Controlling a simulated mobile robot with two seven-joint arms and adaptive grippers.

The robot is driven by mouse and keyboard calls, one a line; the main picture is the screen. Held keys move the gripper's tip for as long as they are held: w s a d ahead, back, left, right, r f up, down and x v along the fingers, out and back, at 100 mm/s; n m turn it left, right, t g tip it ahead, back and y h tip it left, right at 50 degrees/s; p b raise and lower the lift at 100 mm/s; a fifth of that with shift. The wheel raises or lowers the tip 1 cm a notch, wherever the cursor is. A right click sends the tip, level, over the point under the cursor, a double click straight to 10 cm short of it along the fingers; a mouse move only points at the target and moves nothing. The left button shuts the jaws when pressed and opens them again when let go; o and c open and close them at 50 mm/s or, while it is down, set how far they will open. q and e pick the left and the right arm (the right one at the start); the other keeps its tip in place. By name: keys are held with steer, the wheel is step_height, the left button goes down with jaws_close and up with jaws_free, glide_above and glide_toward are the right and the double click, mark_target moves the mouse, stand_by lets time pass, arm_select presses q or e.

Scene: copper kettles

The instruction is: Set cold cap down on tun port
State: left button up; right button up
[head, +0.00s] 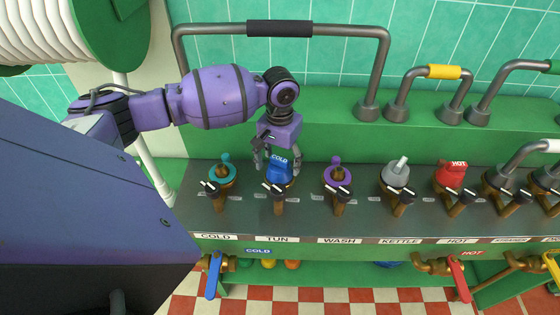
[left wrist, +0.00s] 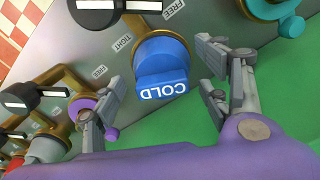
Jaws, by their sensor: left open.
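The blue cold cap (head: 280,170), marked COLD, sits on the tun port, above the TUN label (head: 277,239). In the left wrist view the cold cap (left wrist: 162,68) rests over the port's brass ring (left wrist: 153,39). I cannot tell whether it is fully seated. My left gripper (head: 277,160) is open just above the cap, its fingers on either side. In the left wrist view the open fingers of my left gripper (left wrist: 160,88) stand apart from the cap, with gaps on both sides. My right gripper is not in view.
Neighbouring ports carry a teal cap (head: 222,170) at the left, a purple cap (head: 337,173), a grey cap (head: 397,172) and a red HOT cap (head: 451,173) at the right. Black-handled valves stand in front. A tall grey pipe (head: 382,70) arches behind my left gripper.

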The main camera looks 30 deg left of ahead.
arm_select(q)
step_height(320, 180, up, 12)
stand_by(0.4)
steer(key=shift+f, duration=0.1)
